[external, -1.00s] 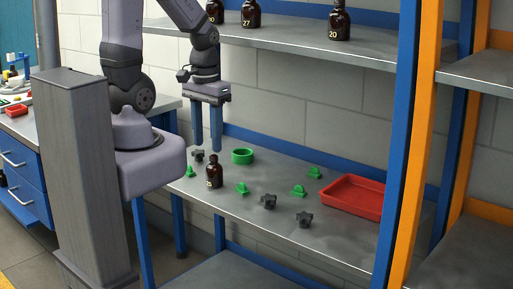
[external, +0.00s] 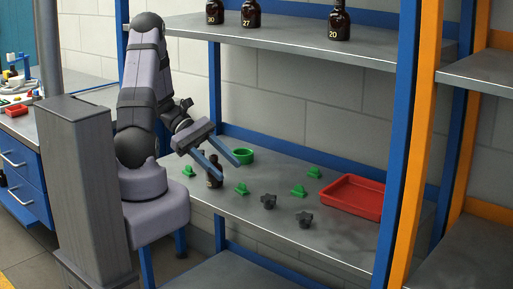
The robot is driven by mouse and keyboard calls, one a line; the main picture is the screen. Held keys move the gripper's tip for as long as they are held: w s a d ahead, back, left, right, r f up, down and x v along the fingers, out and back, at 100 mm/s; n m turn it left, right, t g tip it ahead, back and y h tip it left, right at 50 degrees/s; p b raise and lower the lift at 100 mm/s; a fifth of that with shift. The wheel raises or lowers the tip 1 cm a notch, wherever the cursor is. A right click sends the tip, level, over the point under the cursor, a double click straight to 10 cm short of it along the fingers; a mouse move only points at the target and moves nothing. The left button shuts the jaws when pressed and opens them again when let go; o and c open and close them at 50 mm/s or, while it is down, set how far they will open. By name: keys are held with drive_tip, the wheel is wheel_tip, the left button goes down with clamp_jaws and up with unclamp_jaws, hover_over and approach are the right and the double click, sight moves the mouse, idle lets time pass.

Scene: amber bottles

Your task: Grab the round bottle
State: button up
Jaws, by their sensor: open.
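The round amber bottle (external: 213,177) stands upright on the grey lower shelf, towards its left end. It is dark brown with a dark cap, and the fingers partly hide it. My gripper (external: 229,170) is open, with its two blue fingers tilted down to the right. One finger passes in front of or beside the bottle's upper part; the other is to the right, above the shelf near the green ring. I cannot tell whether the fingers touch the bottle.
A red tray (external: 353,196) is at the right. Several amber bottles (external: 250,15) stand on the upper shelf (external: 300,40). A blue post (external: 402,140) is at the right.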

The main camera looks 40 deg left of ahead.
drive_tip(key=w+a+f+n+t+b, duration=0.1)
drive_tip(key=a+n+t+b, duration=0.1)
drive_tip(key=a+n+t, duration=0.1)
drive_tip(key=w+a+f+n+t+b, duration=0.1)
drive_tip(key=w+a+f+n+t, duration=0.1)
drive_tip(key=a+t, duration=0.3)
drive_tip(key=w+a+f+n+t+b, duration=0.2)
drive_tip(key=a+n+t, duration=0.2)
drive_tip(key=a, duration=0.5)
drive_tip(key=shift+w+a+n+t+h+b, duration=0.2)
drive_tip(key=shift+a+n+t+h+b, duration=0.05)
drive_tip(key=shift+n+t+h+b, duration=0.15)
drive_tip(key=shift+w+d+f+n+g+p, duration=0.25)
drive_tip(key=shift+w+d+f+n+p, duration=0.15)
drive_tip(key=shift+w+p, duration=0.2)
drive_tip(key=shift+w+d+f+n+g+p, duration=0.25)
drive_tip(key=shift+w+d+f+n+p, duration=0.1)
drive_tip(key=shift+w+f+p, duration=0.15)
drive_tip(key=shift+w+a+p+x, duration=0.1)
drive_tip(key=shift+p+x, duration=0.35)
drive_tip(key=shift+x, duration=1.35)
drive_tip(key=shift+w+a+p+x, duration=0.15)
drive_tip(key=shift+p+x, duration=0.25)
drive_tip(key=shift+x, duration=1.35)
clamp_jaws()
